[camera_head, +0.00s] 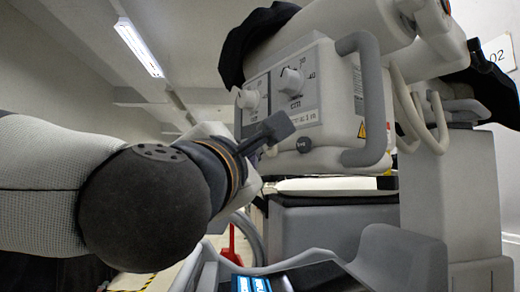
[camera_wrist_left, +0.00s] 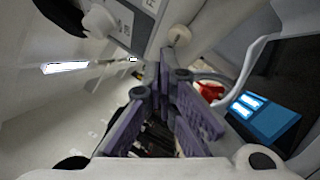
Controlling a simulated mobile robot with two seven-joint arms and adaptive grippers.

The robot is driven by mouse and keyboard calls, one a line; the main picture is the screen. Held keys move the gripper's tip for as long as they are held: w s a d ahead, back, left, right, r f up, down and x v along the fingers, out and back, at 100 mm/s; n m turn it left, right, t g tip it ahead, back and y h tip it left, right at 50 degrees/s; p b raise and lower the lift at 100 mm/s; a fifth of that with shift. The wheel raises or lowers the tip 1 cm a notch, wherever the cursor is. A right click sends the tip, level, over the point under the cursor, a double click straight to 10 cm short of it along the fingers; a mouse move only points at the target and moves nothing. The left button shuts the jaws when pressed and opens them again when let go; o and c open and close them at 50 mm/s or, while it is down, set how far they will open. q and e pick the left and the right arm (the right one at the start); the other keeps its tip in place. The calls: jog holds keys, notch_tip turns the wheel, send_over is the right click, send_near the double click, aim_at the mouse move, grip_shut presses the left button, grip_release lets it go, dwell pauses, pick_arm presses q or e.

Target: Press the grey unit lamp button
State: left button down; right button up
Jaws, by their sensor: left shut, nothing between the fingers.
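The grey unit (camera_head: 340,110) hangs at the upper middle of the head view, with two dials on its front panel. A small dark round knob (camera_head: 304,144), apparently the lamp button, sits under the panel's label. In the left wrist view a pale round knob (camera_wrist_left: 180,35), seemingly the same one, stands just beyond the fingertips, apart from them in the picture. My left gripper (camera_wrist_left: 162,75) is shut and empty, its purple fingers pointing toward the unit. My right gripper is not in view.
A thick grey handle (camera_head: 366,100) juts from the unit's right side, and hoses (camera_head: 405,105) hang beyond it. A grey tray (camera_head: 400,262) below holds a blue labelled item (camera_wrist_left: 265,115). A red object (camera_wrist_left: 210,90) stands behind. Open floor lies at the left.

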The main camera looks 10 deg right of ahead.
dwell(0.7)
pick_arm(q)
jog(key=shift+w+d, duration=0.2)
jog(key=shift+d, duration=0.2)
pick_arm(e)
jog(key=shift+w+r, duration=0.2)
pick_arm(q)
jog(key=shift+w+d, duration=0.2)
jog(key=shift+d, duration=0.15)
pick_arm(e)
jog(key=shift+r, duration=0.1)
pick_arm(q)
jog(key=shift+s+a, duration=0.1)
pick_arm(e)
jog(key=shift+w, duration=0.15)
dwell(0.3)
pick_arm(q)
jog(key=shift+s+a+p, duration=0.35)
jog(key=shift+a+p, duration=0.1)
jog(key=shift+a, duration=0.2)
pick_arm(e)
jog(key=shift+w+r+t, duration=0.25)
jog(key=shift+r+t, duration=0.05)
